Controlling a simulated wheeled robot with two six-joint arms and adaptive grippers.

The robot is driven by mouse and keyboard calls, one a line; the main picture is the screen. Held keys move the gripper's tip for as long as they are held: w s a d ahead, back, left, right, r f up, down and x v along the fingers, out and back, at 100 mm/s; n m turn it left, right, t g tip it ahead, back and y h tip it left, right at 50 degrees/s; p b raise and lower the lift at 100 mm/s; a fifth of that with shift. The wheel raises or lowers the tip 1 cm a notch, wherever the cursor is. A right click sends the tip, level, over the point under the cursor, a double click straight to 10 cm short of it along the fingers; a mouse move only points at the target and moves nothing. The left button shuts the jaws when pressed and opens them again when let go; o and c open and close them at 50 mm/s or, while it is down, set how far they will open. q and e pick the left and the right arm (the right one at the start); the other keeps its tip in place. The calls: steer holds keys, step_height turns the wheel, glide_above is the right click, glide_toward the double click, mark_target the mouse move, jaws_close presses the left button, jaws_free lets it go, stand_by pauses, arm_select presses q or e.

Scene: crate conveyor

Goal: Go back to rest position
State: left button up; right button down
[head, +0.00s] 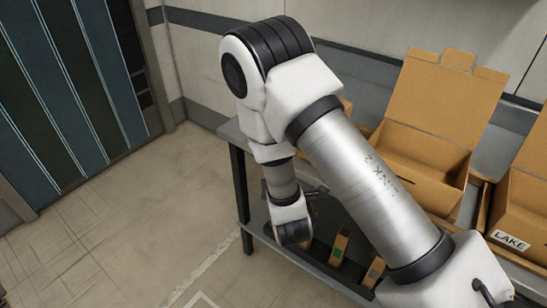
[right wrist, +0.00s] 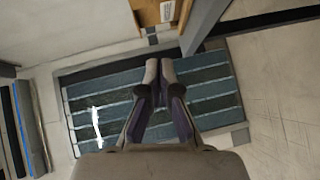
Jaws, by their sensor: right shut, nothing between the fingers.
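My right arm comes in from the lower right of the head view and bends over the table, with its wrist hanging down at the table's left end. In the right wrist view my right gripper (right wrist: 159,70) is shut and empty, its two fingertips side by side. Behind the fingers is the blue and dark striped panel (right wrist: 215,90). In the head view the gripper is mostly hidden behind the wrist. My left gripper is in neither view.
An open cardboard box (head: 425,165) stands on the grey table (head: 230,130), close to my arm. A second box labelled LAKE (head: 510,240) is at the right edge. Small brown items (head: 340,247) sit low beneath the arm. The striped panel (head: 70,80) is at left; the floor (head: 130,230) there is clear.

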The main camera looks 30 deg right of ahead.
steer(key=s+f+m+g+y, duration=0.1)
steer(key=s+f+g, duration=0.4)
steer(key=f, duration=0.5)
steer(key=s+f+m+g+y, duration=0.2)
steer(key=s+f, duration=0.5)
steer(key=f, duration=0.2)
steer(key=s+a+f+m+g+y, duration=0.1)
steer(key=s+a+f+m+g, duration=0.1)
steer(key=s, duration=0.6)
steer(key=s+a+f+m+g+y, duration=0.2)
steer(key=s+f+m+g, duration=0.3)
steer(key=s+m+g, duration=0.1)
steer(key=s+m, duration=0.1)
steer(key=s, duration=0.1)
steer(key=shift+s+a, duration=0.3)
